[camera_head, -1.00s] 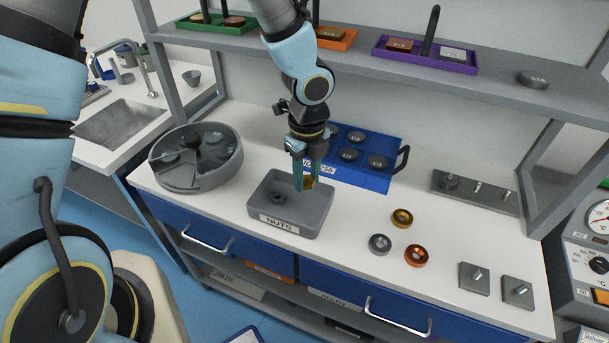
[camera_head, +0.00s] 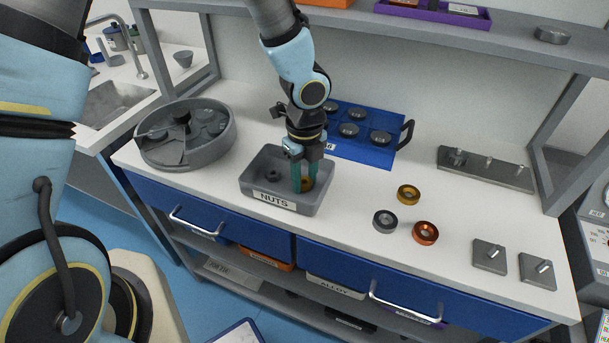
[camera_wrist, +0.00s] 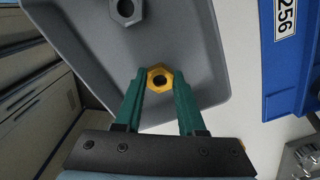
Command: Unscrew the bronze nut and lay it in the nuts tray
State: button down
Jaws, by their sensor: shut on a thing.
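The grey nuts tray (camera_head: 308,204), labelled NUTS, sits on the white bench; its inside also shows in the wrist view (camera_wrist: 195,40). My gripper (camera_head: 304,187) points down inside the tray's right part. Its green fingers are shut on the bronze nut (camera_wrist: 160,78), a yellowish hexagon between the fingertips in the wrist view. In the head view the bronze nut (camera_head: 308,184) is partly hidden by the fingers. It is low in the tray; I cannot tell whether it touches the floor. A dark grey nut (camera_head: 272,176) lies in the tray's left part.
Left of the tray stands a round grey divided container (camera_head: 190,160). Behind is a blue case (camera_head: 365,152) with dark discs. To the right lie brass (camera_head: 408,194), grey (camera_head: 385,221) and orange (camera_head: 425,233) rings, a plate with pegs (camera_head: 485,168) and two small pegged plates.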

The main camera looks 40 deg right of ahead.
jog(key=shift+f, duration=0.25)
dwell(0.6)
jog(key=c, duration=0.6)
grip_release()
jog(key=shift+a, duration=0.1)
jog(key=shift+o, duration=0.6)
jog(key=shift+r, duration=0.1)
jog(key=shift+o, duration=0.3)
notch_tip(320, 180, up, 11)
jog(key=shift+p, duration=0.4)
